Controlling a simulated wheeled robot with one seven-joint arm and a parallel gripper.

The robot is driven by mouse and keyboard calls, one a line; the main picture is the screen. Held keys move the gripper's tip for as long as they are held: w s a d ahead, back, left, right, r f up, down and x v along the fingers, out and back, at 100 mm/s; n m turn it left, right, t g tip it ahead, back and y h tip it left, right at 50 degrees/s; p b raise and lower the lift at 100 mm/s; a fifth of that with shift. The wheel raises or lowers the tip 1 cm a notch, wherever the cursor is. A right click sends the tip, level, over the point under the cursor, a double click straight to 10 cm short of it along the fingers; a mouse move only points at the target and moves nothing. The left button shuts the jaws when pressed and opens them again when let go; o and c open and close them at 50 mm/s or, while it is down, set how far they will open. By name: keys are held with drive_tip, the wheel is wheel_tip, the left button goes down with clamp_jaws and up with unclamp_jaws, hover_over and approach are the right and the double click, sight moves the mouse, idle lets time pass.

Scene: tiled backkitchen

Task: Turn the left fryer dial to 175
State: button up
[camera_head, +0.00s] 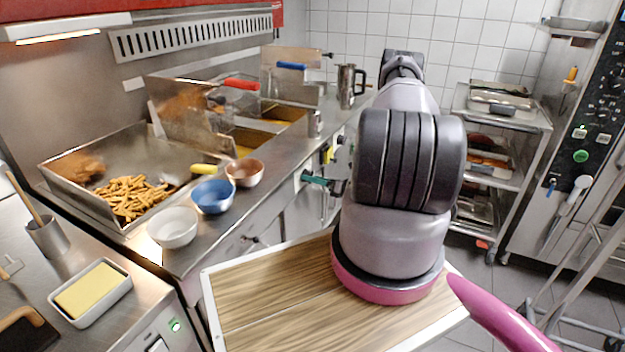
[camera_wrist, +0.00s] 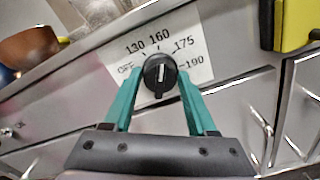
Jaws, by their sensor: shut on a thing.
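The fryer dial (camera_wrist: 159,73) is a round black knob with a white pointer line, on a white scale plate (camera_wrist: 200,68) marked OFF, 130, 160, 175 and 190. The pointer stands nearly upright in the wrist view, near the 160 side; its exact reading is hard to tell. My gripper (camera_wrist: 158,76) has its two teal fingers on either side of the dial and is shut on it. In the head view my gripper (camera_head: 315,180) reaches the fryer's front panel, and the dial itself cannot be made out there.
Above the panel are the fryer baskets with red (camera_head: 241,84) and blue (camera_head: 291,66) handles. A copper bowl (camera_head: 245,172), blue bowl (camera_head: 212,196) and white bowl (camera_head: 172,228) stand near the counter edge. A yellow object (camera_wrist: 298,22) sits right of the scale.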

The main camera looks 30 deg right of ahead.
drive_tip(key=m, duration=0.5)
drive_tip(key=shift+m, duration=0.4)
idle(0.4)
drive_tip(key=o, duration=1.4)
drive_tip(key=shift+c, duration=0.2)
drive_tip(key=v, duration=1.1)
drive_tip(key=shift+w+r, duration=0.1)
